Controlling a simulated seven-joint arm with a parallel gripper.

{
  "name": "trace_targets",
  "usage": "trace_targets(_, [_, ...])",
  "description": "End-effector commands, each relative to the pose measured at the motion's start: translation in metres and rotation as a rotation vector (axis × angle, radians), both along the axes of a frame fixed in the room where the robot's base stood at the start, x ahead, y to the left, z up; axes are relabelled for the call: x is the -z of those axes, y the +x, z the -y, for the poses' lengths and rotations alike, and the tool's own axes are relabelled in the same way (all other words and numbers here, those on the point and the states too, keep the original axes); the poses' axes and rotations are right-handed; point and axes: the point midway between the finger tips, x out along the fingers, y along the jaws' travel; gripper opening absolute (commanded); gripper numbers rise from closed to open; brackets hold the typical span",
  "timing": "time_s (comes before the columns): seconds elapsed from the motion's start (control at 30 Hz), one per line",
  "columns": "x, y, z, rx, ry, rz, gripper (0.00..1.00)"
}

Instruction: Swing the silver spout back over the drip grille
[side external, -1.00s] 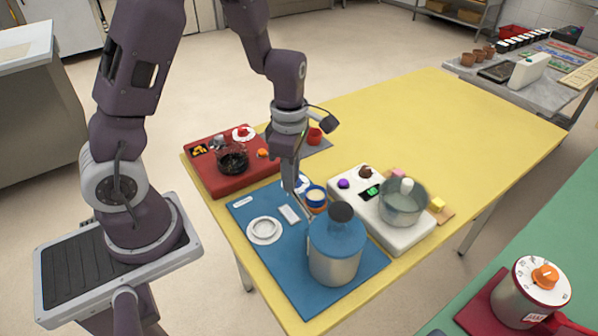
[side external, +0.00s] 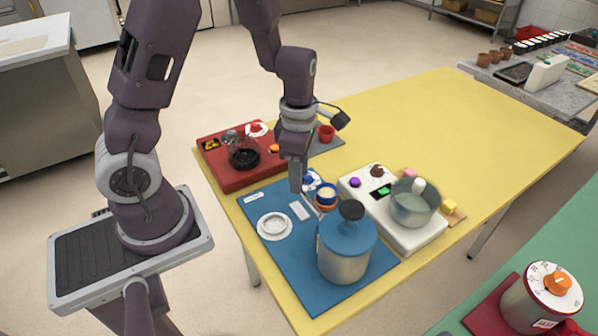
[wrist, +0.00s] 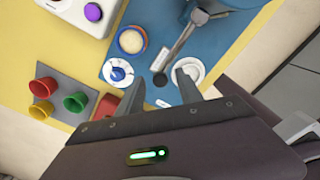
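The silver spout (wrist: 180,43) shows in the wrist view as a slanting bar running from the upper right down to a dark round end. In the side view I cannot make it out clearly. The spout's end shows between the fingers; contact cannot be told.
A metal canister with a blue lid (side external: 347,245) stands on the blue mat (side external: 300,275). A white scale-like unit with a pot (side external: 410,230) stands right; a red unit (side external: 230,178) stands behind left.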

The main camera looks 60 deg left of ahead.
Motion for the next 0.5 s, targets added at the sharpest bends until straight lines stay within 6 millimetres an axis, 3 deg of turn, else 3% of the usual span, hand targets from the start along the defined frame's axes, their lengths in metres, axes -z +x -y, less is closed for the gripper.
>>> trace_targets(0.23, [-0.008,0.001,0.001,0.004,0.001,0.002,0.43])
trace_targets(0.5, [-0.061,0.001,0.001,0.004,-0.001,0.005,0.43])
